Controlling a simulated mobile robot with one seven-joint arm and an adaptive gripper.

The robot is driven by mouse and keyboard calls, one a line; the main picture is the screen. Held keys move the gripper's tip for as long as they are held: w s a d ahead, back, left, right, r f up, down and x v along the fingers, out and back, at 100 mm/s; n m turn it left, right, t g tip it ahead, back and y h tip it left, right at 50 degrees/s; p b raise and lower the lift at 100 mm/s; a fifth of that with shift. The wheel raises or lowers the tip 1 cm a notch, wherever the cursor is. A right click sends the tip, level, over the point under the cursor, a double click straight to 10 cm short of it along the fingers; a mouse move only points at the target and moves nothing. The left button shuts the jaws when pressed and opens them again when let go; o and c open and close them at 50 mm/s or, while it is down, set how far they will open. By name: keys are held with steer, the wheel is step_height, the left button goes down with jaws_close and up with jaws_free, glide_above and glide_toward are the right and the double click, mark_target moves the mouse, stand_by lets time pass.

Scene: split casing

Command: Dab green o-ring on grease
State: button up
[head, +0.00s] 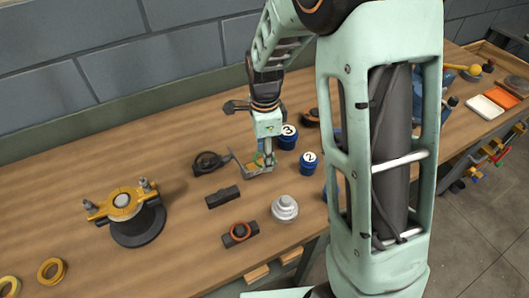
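My gripper (264,158) points down over a small grey metal tray (262,171) near the middle of the bench. The green o-ring (259,158) shows at the fingertips, and the fingers appear shut on it. It is low over the tray; I cannot tell whether it touches what is inside. The tray seems to hold an orange-brown patch, perhaps the grease, mostly hidden by the fingers and ring. Both are small in this view.
Blue cups marked 3 (287,140) and 2 (308,164) stand right of my gripper. A bare dark block (222,197), a block with an orange ring (240,233), a silver stepped part (285,208) and a yellow casing (121,203) stand nearer. My arm hides the bench's right part.

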steer(key=o, duration=0.8)
steer(key=shift+o, duration=0.2)
step_height(320, 180, up, 7)
steer(key=p, duration=0.5)
